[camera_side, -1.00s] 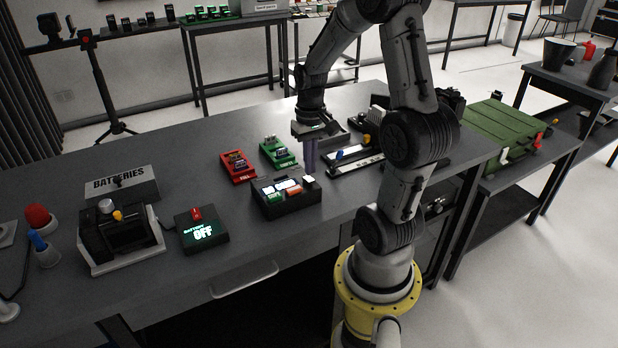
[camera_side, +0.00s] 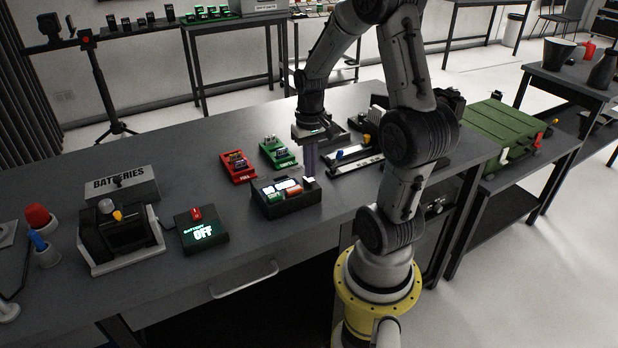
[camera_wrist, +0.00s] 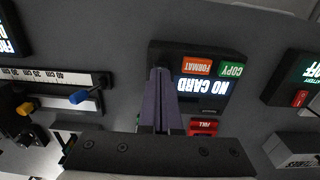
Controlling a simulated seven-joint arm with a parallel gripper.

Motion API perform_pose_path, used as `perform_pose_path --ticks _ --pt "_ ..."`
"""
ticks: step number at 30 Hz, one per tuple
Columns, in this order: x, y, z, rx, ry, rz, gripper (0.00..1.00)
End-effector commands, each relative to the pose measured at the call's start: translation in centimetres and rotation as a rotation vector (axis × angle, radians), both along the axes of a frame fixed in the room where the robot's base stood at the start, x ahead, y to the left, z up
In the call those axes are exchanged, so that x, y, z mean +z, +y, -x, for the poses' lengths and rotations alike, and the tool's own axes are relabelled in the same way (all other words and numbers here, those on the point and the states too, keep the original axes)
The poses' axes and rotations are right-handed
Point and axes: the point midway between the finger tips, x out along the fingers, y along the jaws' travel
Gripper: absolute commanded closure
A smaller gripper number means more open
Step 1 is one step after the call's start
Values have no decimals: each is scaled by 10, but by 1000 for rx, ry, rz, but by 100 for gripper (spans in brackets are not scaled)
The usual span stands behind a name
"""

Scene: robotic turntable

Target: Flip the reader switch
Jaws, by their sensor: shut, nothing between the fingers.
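The reader (camera_side: 290,207) is a black box with a lit screen and green and red buttons on the grey table. In the wrist view the reader (camera_wrist: 215,51) shows "NO CARD", an orange FORMAT button and a green COPY button. A small white part (camera_side: 309,181), perhaps its switch, sits at the reader's right end in the side view. My gripper (camera_side: 311,175) is shut and empty, pointing down right at this white part; I cannot tell whether they touch. In the wrist view my gripper (camera_wrist: 160,72) covers the reader's left edge, and the switch is hidden.
A red card holder (camera_side: 238,167) and a green one (camera_side: 278,153) lie behind the reader. A slider rail with a blue knob (camera_side: 339,155) is to its right. A box reading "OFF" (camera_side: 202,236) and a battery device (camera_side: 120,240) stand left. The table's front strip is clear.

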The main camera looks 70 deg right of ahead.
Motion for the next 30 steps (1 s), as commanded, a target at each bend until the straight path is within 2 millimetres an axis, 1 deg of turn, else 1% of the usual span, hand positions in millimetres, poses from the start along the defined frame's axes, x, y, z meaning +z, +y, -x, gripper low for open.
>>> perform_pose_path --ticks 30 --pt "-13 0 0 0 1 -1 100"
